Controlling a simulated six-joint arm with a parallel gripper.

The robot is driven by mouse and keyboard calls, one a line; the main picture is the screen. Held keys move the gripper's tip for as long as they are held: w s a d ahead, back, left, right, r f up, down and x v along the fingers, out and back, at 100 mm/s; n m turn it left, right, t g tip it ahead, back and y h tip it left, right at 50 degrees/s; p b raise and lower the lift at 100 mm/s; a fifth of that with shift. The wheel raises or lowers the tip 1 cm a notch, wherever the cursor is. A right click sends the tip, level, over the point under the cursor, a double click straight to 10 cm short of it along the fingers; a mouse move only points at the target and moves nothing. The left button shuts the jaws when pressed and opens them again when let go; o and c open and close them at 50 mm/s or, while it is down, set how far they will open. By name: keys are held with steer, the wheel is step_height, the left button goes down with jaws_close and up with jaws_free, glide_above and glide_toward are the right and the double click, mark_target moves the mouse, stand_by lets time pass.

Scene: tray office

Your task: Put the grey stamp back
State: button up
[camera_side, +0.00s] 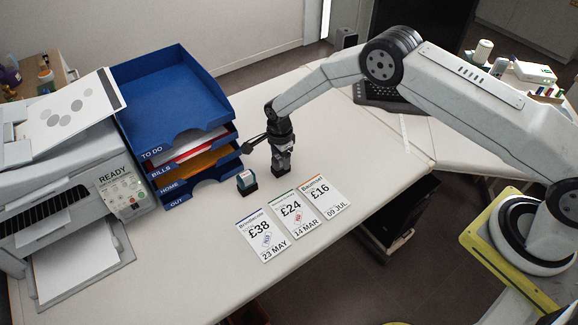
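My gripper (282,163) points straight down, low over the white desk, just right of the blue tray stack and behind the papers. Its fingers are dark and small here, and I cannot make out whether they are open or shut. A dark grey block shape shows at their lower end; I cannot tell whether it is the grey stamp or part of the gripper. A small dark block with a teal and reddish top (246,182) stands on the desk to the left of my gripper, apart from it. I cannot clearly pick out the grey stamp.
Three price papers, £38 (263,236), £24 (295,213) and £16 (324,196), lie in front of my gripper. The blue letter trays (176,93) and a printer (75,175) stand to the left. A dark keyboard (385,97) lies behind my arm. The desk right of the papers is clear.

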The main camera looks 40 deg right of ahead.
steer(key=shift+o, duration=0.3)
steer(key=shift+r, duration=0.1)
step_height(320, 180, up, 12)
stand_by(0.8)
steer(key=shift+r, duration=0.1)
stand_by(0.3)
steer(key=s+d+r+n+t, duration=0.1)
steer(key=s+d+r+n, duration=0.6)
steer(key=s+r+n, duration=0.25)
steer(key=s+d+r+n, duration=0.1)
steer(key=s+n, duration=0.3)
steer(key=s, duration=0.4)
steer(key=s+d+r+n+t, duration=0.1)
steer(key=s+d+n, duration=0.2)
steer(key=s, duration=0.6)
steer(key=shift+s+r+n+t, duration=0.2)
steer(key=shift+r+n+t, duration=0.15)
steer(key=shift+n, duration=0.4)
steer(key=shift+d, duration=0.1)
